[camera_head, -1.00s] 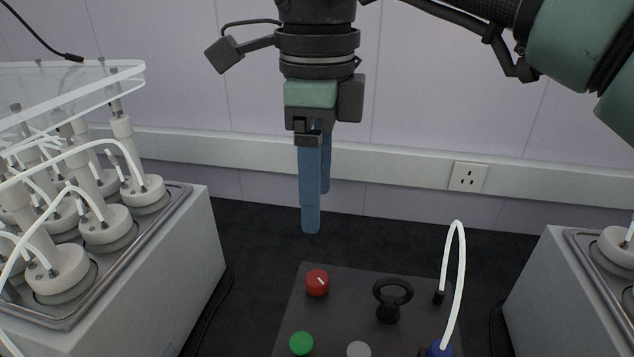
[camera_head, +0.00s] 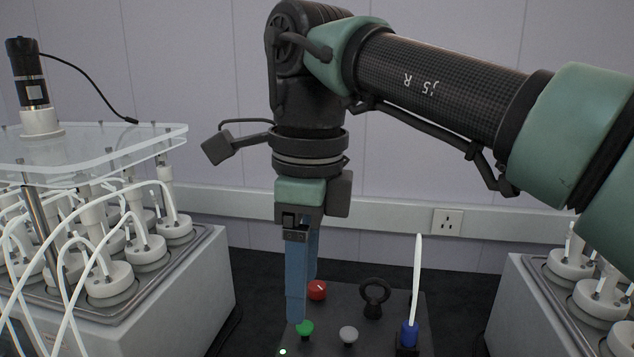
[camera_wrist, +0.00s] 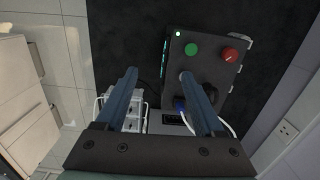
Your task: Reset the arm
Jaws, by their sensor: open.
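My gripper (camera_head: 302,300) hangs from the arm with its two blue fingers pointing down, apart and with nothing between them. In the head view its fingertips overlap the dark control box (camera_head: 345,300), just left of the green button (camera_head: 305,328). In the wrist view my gripper (camera_wrist: 158,74) shows both fingers spread, with the right fingertip over the box (camera_wrist: 212,75) near the green button (camera_wrist: 191,49). I cannot tell the height of the tips above the box, and see no clear contact.
The box carries a red knob (camera_head: 317,290), grey button (camera_head: 349,334), black ring handle (camera_head: 374,298) and blue connector (camera_head: 409,334) with an upright white tube. Reactor units with bottles and tubes stand left (camera_head: 170,290) and right (camera_head: 515,310). A wall socket (camera_head: 447,221) is behind.

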